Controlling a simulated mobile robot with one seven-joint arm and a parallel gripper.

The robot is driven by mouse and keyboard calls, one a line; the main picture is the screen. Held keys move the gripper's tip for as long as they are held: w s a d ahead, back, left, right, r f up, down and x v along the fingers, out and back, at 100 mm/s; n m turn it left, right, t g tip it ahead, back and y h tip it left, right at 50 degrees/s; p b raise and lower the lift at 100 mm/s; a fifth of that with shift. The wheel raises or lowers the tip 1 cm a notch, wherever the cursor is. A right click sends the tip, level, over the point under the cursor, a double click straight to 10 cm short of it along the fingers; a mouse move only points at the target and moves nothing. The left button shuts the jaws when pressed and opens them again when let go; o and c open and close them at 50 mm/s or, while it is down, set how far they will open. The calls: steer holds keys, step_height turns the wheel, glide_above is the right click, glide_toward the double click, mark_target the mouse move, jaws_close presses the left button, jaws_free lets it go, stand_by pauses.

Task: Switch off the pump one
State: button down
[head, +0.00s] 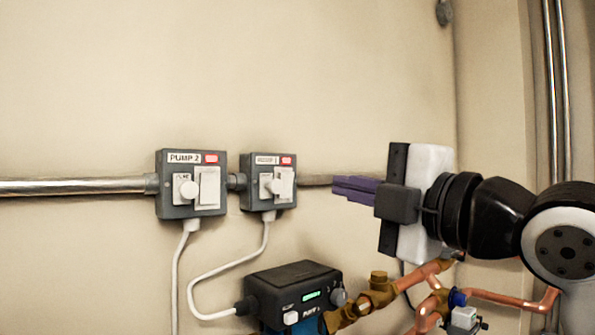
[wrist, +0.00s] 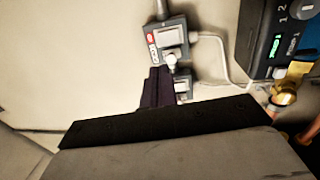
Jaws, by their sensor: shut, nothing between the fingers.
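In the head view two dark grey switch boxes hang on the wall. The right box (head: 268,203) has a blurred label ending in what looks like a 1, a red light, a white round knob and a white rocker plate; its switch position is unclear. The left box (head: 163,215) reads PUMP 2, also with a red light. My gripper (head: 337,187) has purple fingers, shut and empty, pointing left, to the right of the right box and apart from it. In the wrist view the fingers (wrist: 156,72) partly cover the farther box; the nearer box (wrist: 167,40) shows clearly.
A black pump unit (head: 290,275) with a green display stands below, linked by a white cable to the right box. Brass fittings and copper pipes (head: 510,299) run beneath my arm. A metal conduit (head: 75,186) joins the boxes. The wall above is clear.

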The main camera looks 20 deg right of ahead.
mark_target(284, 173)
steer(key=p+x, duration=0.2)
steer(key=x, duration=0.8)
steer(key=shift+w, duration=0.15)
steer(key=shift+a+r, duration=0.1)
steer(key=shift+a+r+p, duration=0.15)
steer(key=shift+a+p, duration=0.2)
steer(key=shift+p, duration=0.05)
